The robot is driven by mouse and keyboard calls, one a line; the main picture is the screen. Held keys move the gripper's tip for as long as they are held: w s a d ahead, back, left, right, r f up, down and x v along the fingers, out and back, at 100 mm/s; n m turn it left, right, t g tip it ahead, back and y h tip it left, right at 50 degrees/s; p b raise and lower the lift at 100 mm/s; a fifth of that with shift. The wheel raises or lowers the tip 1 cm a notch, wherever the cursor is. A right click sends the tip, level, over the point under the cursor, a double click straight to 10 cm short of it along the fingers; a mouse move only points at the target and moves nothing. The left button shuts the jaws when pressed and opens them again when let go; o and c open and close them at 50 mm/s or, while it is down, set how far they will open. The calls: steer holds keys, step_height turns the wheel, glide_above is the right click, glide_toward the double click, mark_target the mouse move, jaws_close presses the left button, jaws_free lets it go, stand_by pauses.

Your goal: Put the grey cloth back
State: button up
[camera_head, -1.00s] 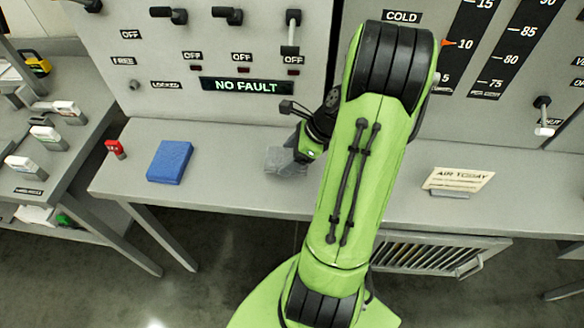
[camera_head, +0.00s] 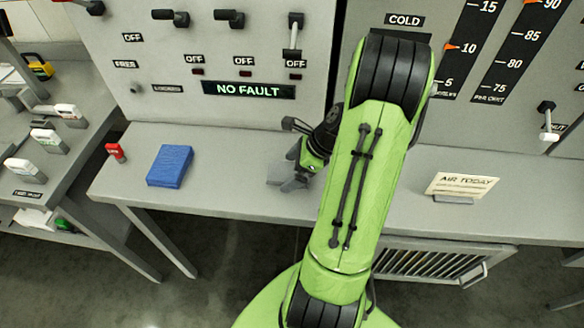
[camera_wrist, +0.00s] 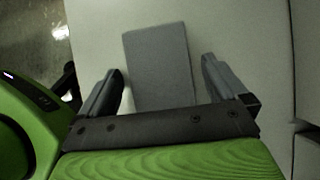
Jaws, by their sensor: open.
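The grey cloth (camera_wrist: 160,62) lies flat on the grey bench top. In the wrist view it is a folded grey rectangle lying between and beyond my two fingers. My gripper (camera_wrist: 162,78) is open, with one finger on each side of the cloth. I cannot tell whether the fingers touch the bench. In the head view my gripper (camera_head: 290,182) is at the bench, left of my arm, and only a pale edge of the grey cloth (camera_head: 276,176) shows beside it. The rest is hidden.
A blue folded cloth (camera_head: 170,166) lies on the bench to the left, near a small red object (camera_head: 116,152). An "AIR TODAY" card (camera_head: 462,184) stands at the right. A panel with levers and a "NO FAULT" display (camera_head: 248,89) rises behind the bench.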

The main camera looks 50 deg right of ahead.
steer(key=p+v, duration=0.4)
steer(key=v, duration=0.8)
steer(key=w+a+r+n+g+h, duration=0.1)
steer(key=w+a+r+n, duration=0.1)
steer(key=a+r+n, duration=0.35)
steer(key=w+a+r+n+g+h, duration=0.1)
steer(key=w+a+r+n, duration=0.1)
steer(key=a+n, duration=0.6)
steer(key=s+a+r+n+t+h, duration=0.2)
steer(key=s+a+r+n, duration=0.2)
steer(key=s+a+n, duration=0.5)
steer(key=a+n, duration=0.2)
steer(key=n, duration=0.4)
steer(key=shift+s+r, duration=0.25)
steer(key=shift+s, duration=0.05)
